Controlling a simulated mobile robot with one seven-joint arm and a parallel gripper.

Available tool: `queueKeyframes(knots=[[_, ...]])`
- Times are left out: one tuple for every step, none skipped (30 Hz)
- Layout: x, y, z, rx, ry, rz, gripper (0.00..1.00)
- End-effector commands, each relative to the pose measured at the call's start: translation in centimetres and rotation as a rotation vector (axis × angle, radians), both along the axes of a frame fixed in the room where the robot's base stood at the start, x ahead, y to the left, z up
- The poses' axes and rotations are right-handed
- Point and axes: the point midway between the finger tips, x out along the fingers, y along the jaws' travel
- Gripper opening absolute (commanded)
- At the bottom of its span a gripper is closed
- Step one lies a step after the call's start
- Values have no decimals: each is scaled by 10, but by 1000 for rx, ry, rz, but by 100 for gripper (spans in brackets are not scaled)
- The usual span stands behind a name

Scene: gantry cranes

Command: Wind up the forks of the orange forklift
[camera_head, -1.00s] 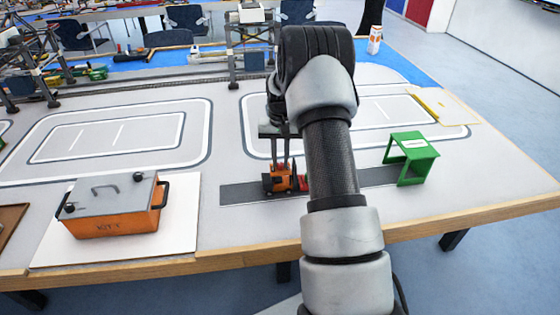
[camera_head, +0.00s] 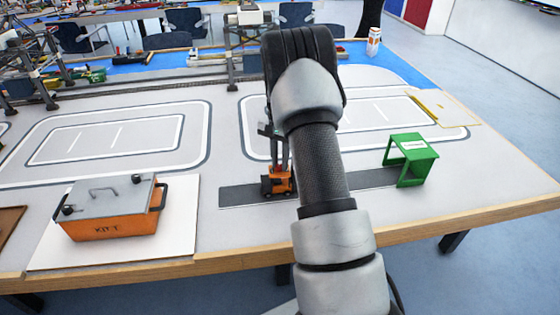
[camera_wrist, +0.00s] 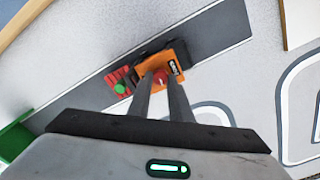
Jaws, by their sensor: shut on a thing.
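The small orange forklift (camera_head: 277,182) stands on the dark grey strip on the table, partly behind my arm. It also shows in the wrist view (camera_wrist: 172,62), seen from above. My gripper (camera_wrist: 160,76) points down at the forklift, with its two fingers on either side of a small red knob (camera_wrist: 160,77) on top of the orange body. The gripper is shut on this knob. The forks and mast cannot be made out clearly. A red piece with a green round top (camera_wrist: 120,84) lies beside the forklift; my arm hides it in the head view.
A green stand (camera_head: 411,152) is at the strip's right end. An orange toolbox (camera_head: 112,213) with a grey lid sits on a white board at the left. Dark gantry frames (camera_head: 30,70) stand at the back left.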

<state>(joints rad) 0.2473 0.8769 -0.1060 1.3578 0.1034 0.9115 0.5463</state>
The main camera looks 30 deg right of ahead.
Motion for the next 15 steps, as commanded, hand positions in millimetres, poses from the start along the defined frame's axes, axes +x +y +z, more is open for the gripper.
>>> queueKeyframes(knots=[[-1,0,0,1,2,-1,0],[-1,0,-1,1,2,0,0],[-1,0,-1,1,2,0,0],[-1,0,-1,1,2,0,0],[-1,0,-1,1,2,0,0],[-1,0,-1,1,2,0,0],[-1,0,-1,1,2,0,0],[-1,0,-1,1,2,0,0],[-1,0,-1,0,3,1,25],[-1,0,-1,0,3,1,30],[-1,0,-1,1,2,1,35],[-1,0,-1,1,2,1,38],[-1,0,-1,1,2,1,38],[-1,0,-1,1,2,1,38],[-1,0,-1,0,1,1,38]])
